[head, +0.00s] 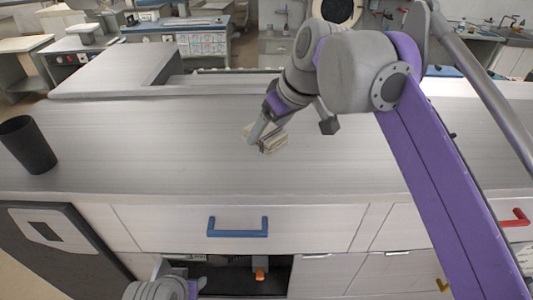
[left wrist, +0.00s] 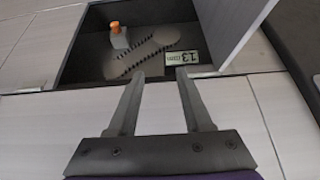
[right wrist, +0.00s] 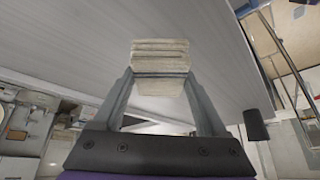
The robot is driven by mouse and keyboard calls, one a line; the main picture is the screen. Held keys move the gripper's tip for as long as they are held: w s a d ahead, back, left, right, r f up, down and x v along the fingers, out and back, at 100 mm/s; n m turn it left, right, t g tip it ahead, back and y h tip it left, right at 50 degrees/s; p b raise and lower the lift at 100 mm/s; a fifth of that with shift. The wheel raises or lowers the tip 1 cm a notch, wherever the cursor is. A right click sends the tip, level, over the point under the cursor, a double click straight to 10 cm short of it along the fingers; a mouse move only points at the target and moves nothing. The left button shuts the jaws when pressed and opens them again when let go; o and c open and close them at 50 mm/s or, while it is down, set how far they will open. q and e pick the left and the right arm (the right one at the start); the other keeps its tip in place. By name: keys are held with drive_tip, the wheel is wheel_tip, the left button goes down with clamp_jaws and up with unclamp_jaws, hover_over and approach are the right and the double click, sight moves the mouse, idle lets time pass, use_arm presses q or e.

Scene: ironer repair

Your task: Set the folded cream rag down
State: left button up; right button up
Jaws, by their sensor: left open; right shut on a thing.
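The folded cream rag (head: 271,144) is in my right gripper (head: 262,138), over the middle of the pale bench top (head: 140,130). In the right wrist view the rag (right wrist: 160,57) shows as a layered stack between the two fingers (right wrist: 160,80), which are shut on it. I cannot tell whether its underside touches the bench. In the left wrist view my left gripper (left wrist: 159,76) is open and empty, in front of an open drawer (left wrist: 85,55). In the head view only part of my left arm shows, at the bottom edge.
A black cup (head: 28,145) stands at the bench's left end. The drawer holds an orange-capped bottle (left wrist: 119,38), a toothed belt (left wrist: 145,52) and a "13 mm" label (left wrist: 181,58). A blue handle (head: 237,227) juts from the bench front. The bench top around the rag is clear.

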sight(268, 165)
drive_tip(key=shift+s+f, duration=0.25)
drive_tip(key=shift+f, duration=0.25)
drive_tip(key=shift+s+f, duration=0.2)
drive_tip(key=shift+f, duration=0.25)
drive_tip(key=f, duration=0.3)
drive_tip(key=shift+w+f, duration=0.25)
drive_tip(key=shift+w, duration=0.15)
drive_tip(key=shift+f, duration=0.2)
use_arm(q)
drive_tip(key=shift+s+f, duration=0.45)
use_arm(e)
drive_tip(key=shift+s+r, duration=0.1)
drive_tip(key=shift+s, duration=0.1)
drive_tip(key=shift+w+f+b, duration=0.1)
drive_tip(key=shift+f+b, duration=0.1)
drive_tip(key=shift+b, duration=0.1)
drive_tip(key=o, duration=1.2)
use_arm(q)
drive_tip(key=shift+f, duration=0.1)
use_arm(e)
drive_tip(key=shift+o, duration=0.2)
